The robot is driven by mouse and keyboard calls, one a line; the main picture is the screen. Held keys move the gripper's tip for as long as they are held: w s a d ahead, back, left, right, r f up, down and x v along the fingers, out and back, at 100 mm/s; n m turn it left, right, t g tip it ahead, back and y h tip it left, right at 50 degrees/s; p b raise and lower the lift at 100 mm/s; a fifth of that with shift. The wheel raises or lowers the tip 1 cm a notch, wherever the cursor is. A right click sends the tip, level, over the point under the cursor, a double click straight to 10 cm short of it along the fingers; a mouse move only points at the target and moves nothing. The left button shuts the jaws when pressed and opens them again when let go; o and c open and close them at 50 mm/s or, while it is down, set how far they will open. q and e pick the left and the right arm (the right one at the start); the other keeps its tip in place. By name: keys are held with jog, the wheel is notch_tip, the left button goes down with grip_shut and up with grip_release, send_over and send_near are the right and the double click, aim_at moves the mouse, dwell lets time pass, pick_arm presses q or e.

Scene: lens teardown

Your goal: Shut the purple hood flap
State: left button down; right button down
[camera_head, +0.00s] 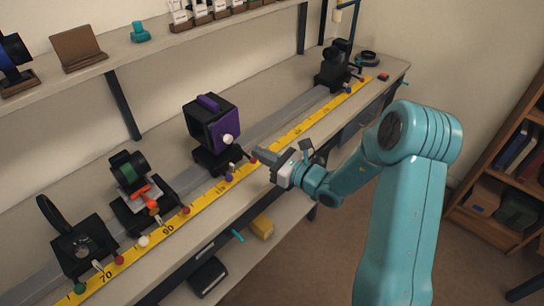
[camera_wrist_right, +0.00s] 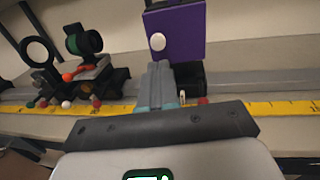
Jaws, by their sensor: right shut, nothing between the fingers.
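The hood (camera_head: 201,122) is a black box with a purple flap (camera_head: 222,129) on its side facing me and a white knob (camera_head: 228,139) low on it. It stands on a black carrier on the rail. In the right wrist view the flap (camera_wrist_right: 182,32) is a purple panel beyond the fingertips, with the knob (camera_wrist_right: 157,42) at its left edge. I cannot tell whether it is fully closed. My right gripper (camera_head: 262,157) is shut and empty, in front of and below the flap, apart from the knob in the head view. My left gripper is not in view.
A yellow scale (camera_head: 204,202) runs along the bench front. Other carriers on the rail hold a green-ringed lens (camera_head: 129,169), a black ring (camera_head: 53,215) and a black device (camera_head: 335,64). Coloured knobs stick out over the scale. A shelf (camera_head: 190,38) hangs behind.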

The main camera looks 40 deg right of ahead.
aim_at(228, 142)
jog(key=p+x, duration=0.1)
jog(key=x, duration=0.6)
jog(key=shift+w+a+r+p, duration=0.1)
jog(key=shift+w+a+p, duration=0.15)
jog(key=shift+p, duration=0.1)
jog(key=shift+w+a+f+b, duration=0.25)
jog(key=shift+w+a+b, duration=0.3)
jog(key=shift+b, duration=0.65)
jog(key=shift+w+a+r, duration=0.1)
jog(key=shift+w+a, duration=0.05)
jog(key=shift+a, duration=0.1)
jog(key=shift+r, duration=0.2)
jog(key=shift+d+f, duration=0.1)
